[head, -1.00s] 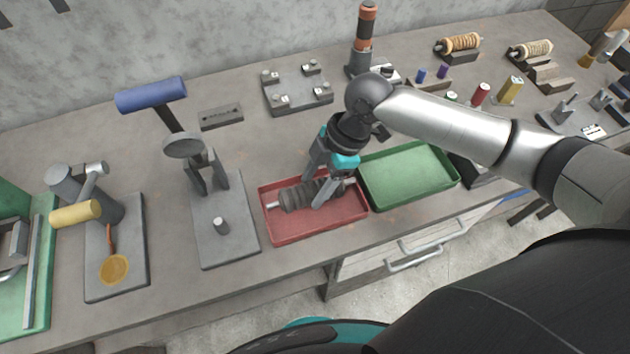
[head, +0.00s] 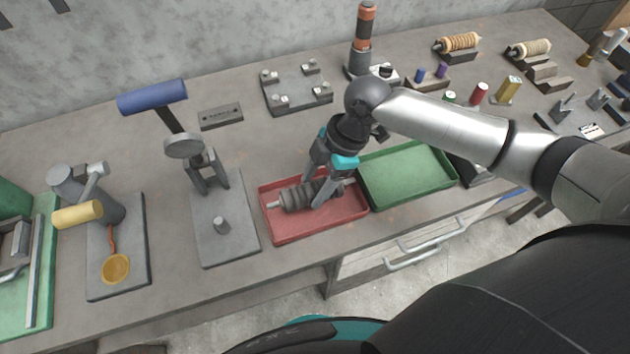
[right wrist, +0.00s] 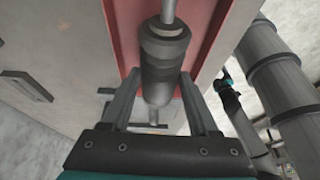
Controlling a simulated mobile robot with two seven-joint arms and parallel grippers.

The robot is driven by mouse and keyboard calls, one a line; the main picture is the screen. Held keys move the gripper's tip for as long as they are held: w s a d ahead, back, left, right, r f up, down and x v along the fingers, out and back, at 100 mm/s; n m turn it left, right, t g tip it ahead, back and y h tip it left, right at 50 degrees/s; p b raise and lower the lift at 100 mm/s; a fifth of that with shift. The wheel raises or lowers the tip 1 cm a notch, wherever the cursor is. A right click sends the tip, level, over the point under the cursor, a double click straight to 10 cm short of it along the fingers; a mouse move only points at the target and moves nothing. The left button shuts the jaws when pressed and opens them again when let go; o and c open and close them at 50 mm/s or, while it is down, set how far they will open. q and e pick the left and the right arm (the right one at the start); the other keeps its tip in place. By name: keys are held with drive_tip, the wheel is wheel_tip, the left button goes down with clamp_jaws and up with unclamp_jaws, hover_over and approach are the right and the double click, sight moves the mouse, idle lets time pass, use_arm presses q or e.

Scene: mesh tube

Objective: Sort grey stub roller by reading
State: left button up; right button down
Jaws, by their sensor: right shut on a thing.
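The grey stub roller (head: 297,197) is a dark ribbed cylinder with a thin pale shaft. It lies in or just above the red tray (head: 290,231), its length running across the tray; I cannot tell if it touches the floor. My right gripper (head: 322,199) reaches down into the tray and is shut on the roller. In the right wrist view the roller (right wrist: 162,70) shows between the two fingers, with the red tray (right wrist: 205,30) behind it. A green tray (head: 410,200) stands empty just right of the red one. My left gripper is not in view.
A grey stand with a round disc (head: 184,145) and blue bar stands left of the red tray. Further left is a base with a yellow cylinder (head: 77,214). A fixture plate (head: 297,92) lies behind. Light-wound rollers (head: 458,42) rest at the back right.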

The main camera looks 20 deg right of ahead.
drive_tip(key=shift+f+b, duration=0.5)
drive_tip(key=shift+f, duration=0.7)
idle(0.9)
drive_tip(key=shift+c, duration=0.3)
unclamp_jaws()
drive_tip(key=a+r+p+v, duration=0.1)
drive_tip(key=p+v, duration=0.9)
drive_tip(key=v, duration=1.1)
drive_tip(key=shift+s+a+r, duration=0.15)
drive_tip(key=shift+a+r, duration=0.25)
drive_tip(key=shift+a, duration=0.3)
